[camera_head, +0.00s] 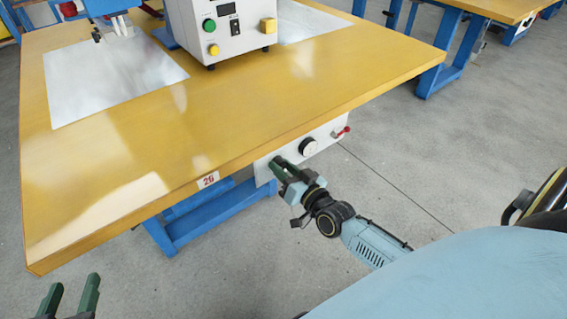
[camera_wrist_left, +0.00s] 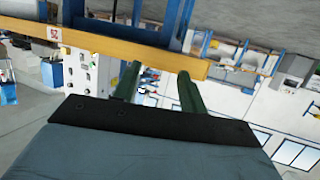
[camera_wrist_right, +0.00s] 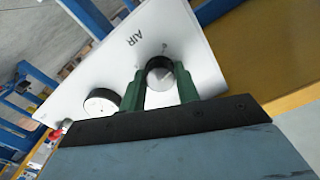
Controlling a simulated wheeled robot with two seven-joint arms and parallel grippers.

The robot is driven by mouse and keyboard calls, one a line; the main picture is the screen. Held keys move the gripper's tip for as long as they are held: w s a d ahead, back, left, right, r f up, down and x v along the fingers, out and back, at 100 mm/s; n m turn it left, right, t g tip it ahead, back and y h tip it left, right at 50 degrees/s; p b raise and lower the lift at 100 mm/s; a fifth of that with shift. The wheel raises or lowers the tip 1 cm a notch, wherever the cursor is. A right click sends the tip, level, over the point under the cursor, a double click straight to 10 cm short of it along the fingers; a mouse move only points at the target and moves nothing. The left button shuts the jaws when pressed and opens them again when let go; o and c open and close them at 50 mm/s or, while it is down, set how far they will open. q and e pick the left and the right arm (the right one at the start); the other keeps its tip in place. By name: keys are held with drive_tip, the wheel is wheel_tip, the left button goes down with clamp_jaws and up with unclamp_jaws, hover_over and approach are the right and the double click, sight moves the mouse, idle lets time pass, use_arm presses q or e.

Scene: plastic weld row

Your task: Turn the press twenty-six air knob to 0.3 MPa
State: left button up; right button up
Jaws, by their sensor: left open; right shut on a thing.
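The press twenty-six air panel (camera_head: 270,168) is a white plate under the front edge of the wooden table, beside a red 26 label (camera_head: 208,180). In the right wrist view the panel (camera_wrist_right: 190,40) carries the word AIR. My right gripper (camera_head: 279,164) is shut on the dark round air knob (camera_wrist_right: 160,70), its green fingers on either side. The round gauge (camera_head: 309,146) is beside it; it also shows in the right wrist view (camera_wrist_right: 102,105), but its reading is illegible. My left gripper (camera_head: 70,298) is open and empty, away from the table at lower left.
A red-handled valve (camera_head: 341,132) sticks out at the panel's right end. The table (camera_head: 130,160) carries a white control box (camera_head: 232,30) with buttons, and a metal sheet (camera_head: 110,80). Blue table legs (camera_head: 205,215) stand below.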

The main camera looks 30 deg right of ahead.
drive_tip(key=m+p, duration=0.1)
drive_tip(key=m, duration=0.3)
drive_tip(key=shift+m, duration=0.8)
drive_tip(key=m, duration=0.2)
drive_tip(key=shift+m, duration=0.3)
use_arm(q)
drive_tip(key=s+a+f+g+y, duration=0.1)
drive_tip(key=s+a+f+g, duration=0.1)
drive_tip(key=s+f+g, duration=0.2)
drive_tip(key=shift+s+a+f+g+y, duration=0.15)
drive_tip(key=shift+a+f+g+y, duration=0.25)
drive_tip(key=shift+f, duration=0.7)
use_arm(e)
drive_tip(key=shift+m, duration=1.3)
use_arm(q)
drive_tip(key=shift+d, duration=0.1)
drive_tip(key=shift+r, duration=0.1)
use_arm(e)
drive_tip(key=o, duration=1)
drive_tip(key=shift+c, duration=0.2)
